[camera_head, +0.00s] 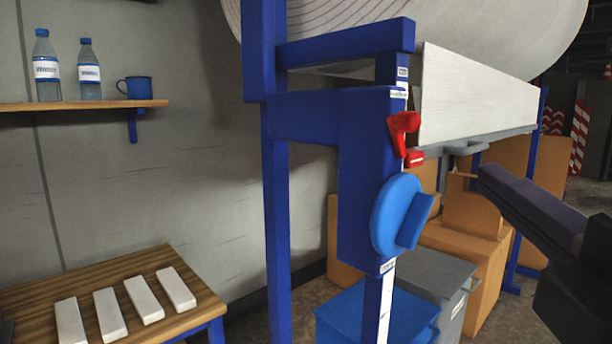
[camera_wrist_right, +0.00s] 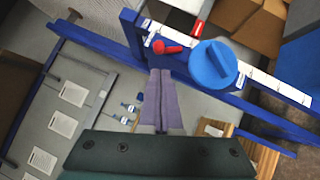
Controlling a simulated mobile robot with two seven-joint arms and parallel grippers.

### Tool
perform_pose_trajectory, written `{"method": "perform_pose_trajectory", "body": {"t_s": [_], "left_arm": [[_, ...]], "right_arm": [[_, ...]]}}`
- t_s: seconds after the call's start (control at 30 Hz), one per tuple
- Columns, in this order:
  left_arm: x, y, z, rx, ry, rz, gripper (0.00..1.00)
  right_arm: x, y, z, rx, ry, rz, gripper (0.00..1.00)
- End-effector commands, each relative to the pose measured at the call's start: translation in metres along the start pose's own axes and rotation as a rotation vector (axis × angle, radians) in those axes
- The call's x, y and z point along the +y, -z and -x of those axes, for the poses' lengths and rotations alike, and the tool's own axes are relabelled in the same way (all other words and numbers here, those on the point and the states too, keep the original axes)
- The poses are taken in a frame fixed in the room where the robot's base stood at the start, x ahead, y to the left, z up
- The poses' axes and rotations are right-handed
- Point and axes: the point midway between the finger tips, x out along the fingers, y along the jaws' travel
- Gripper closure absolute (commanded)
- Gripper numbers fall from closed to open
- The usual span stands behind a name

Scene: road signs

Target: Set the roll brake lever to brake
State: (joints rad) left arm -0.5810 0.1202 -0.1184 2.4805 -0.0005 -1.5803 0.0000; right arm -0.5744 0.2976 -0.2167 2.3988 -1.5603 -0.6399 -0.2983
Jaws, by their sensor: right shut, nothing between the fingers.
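The red lever (camera_head: 403,132) sits on the upper front of the blue roll stand (camera_head: 362,180), above a round blue knob (camera_head: 396,216). A small red label (camera_head: 414,159) is just below the lever. In the right wrist view the red lever (camera_wrist_right: 167,47) lies just beyond my fingertips, beside the blue knob (camera_wrist_right: 213,66). My right gripper (camera_head: 484,174) is to the right of the lever in the head view, apart from it. Its fingers (camera_wrist_right: 160,74) are shut together and empty. My left gripper is not in view.
A large paper roll (camera_head: 480,25) rests above the stand. Cardboard boxes (camera_head: 477,262) and a grey bin (camera_head: 432,275) stand behind and below. A wooden table (camera_head: 30,297) with several white blocks is at the lower left, under a shelf (camera_head: 80,105) with bottles and a mug.

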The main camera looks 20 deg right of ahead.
Motion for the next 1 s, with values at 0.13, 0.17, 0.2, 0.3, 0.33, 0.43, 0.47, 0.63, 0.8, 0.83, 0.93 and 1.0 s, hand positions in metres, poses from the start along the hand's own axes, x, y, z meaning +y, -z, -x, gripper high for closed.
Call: {"method": "perform_pose_trajectory", "body": {"t_s": [0.13,0.17,0.2,0.3,0.33,0.43,0.47,0.63,0.8,0.83,0.93,1.0], "left_arm": [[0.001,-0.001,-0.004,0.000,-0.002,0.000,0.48],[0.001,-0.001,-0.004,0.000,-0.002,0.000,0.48],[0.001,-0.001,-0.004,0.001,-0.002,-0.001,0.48],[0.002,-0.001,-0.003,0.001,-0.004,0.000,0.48],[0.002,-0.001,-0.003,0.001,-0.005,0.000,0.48],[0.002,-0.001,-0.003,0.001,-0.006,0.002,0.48],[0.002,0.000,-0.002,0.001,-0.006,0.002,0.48],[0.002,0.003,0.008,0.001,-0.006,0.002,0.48],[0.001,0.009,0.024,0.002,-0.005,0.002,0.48],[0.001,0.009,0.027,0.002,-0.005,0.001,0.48],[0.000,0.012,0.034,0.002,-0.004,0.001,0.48],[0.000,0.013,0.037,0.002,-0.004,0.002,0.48]], "right_arm": [[-0.002,0.003,0.001,0.007,-0.011,0.016,1.00],[-0.002,0.003,0.001,0.008,-0.011,0.016,1.00],[-0.002,0.003,0.001,0.008,-0.011,0.016,1.00],[-0.001,0.002,0.001,0.007,-0.010,0.015,1.00],[-0.001,0.002,0.001,0.007,-0.010,0.015,1.00],[-0.001,0.002,0.000,0.007,-0.010,0.015,1.00],[-0.001,0.002,-0.001,0.007,-0.010,0.015,1.00],[0.003,0.002,-0.017,0.007,-0.013,0.015,1.00],[0.005,0.001,-0.051,0.005,-0.014,0.016,1.00],[0.005,0.001,-0.058,0.004,-0.014,0.015,1.00],[0.005,0.001,-0.080,0.004,-0.014,0.015,1.00],[0.004,0.002,-0.094,0.006,-0.013,0.015,1.00]]}}
